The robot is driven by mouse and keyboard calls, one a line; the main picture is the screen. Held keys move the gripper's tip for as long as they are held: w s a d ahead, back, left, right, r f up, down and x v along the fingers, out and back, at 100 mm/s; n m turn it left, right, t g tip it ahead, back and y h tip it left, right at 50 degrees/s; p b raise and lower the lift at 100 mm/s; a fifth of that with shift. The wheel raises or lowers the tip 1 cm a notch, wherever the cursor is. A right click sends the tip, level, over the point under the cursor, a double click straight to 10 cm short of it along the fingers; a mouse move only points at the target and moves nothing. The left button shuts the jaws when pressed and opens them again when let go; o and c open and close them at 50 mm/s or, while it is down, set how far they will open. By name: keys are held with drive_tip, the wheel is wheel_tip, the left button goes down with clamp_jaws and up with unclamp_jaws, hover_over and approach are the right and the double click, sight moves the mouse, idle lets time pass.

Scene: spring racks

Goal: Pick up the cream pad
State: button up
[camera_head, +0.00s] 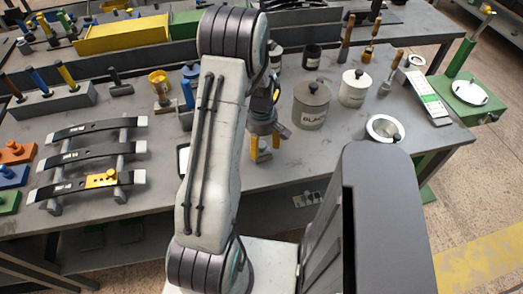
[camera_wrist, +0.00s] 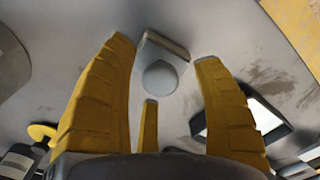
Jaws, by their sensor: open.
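My gripper (camera_head: 265,153) hangs over the middle of the grey table, its yellow fingers pointing down. In the wrist view my gripper (camera_wrist: 167,48) is open, with nothing held between the fingers. A small block with a pale tan-cream edge (camera_wrist: 166,45) shows between the fingertips, with a rounded grey knob (camera_wrist: 160,78) beside or on it. This looks like the cream pad, but I cannot be sure. I cannot tell whether a finger touches it. In the head view that spot is hidden behind my arm and gripper.
A dark-framed white panel (camera_head: 183,160) lies left of my gripper. A lidded grey jar (camera_head: 311,105) and a white jar (camera_head: 354,88) stand to the right, near an open pale cup (camera_head: 383,128). A rack with dark strips (camera_head: 92,160) stands at the left.

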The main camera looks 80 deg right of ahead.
drive_tip(key=shift+f, duration=0.3)
drive_tip(key=shift+c, duration=0.2)
clamp_jaws()
idle(0.3)
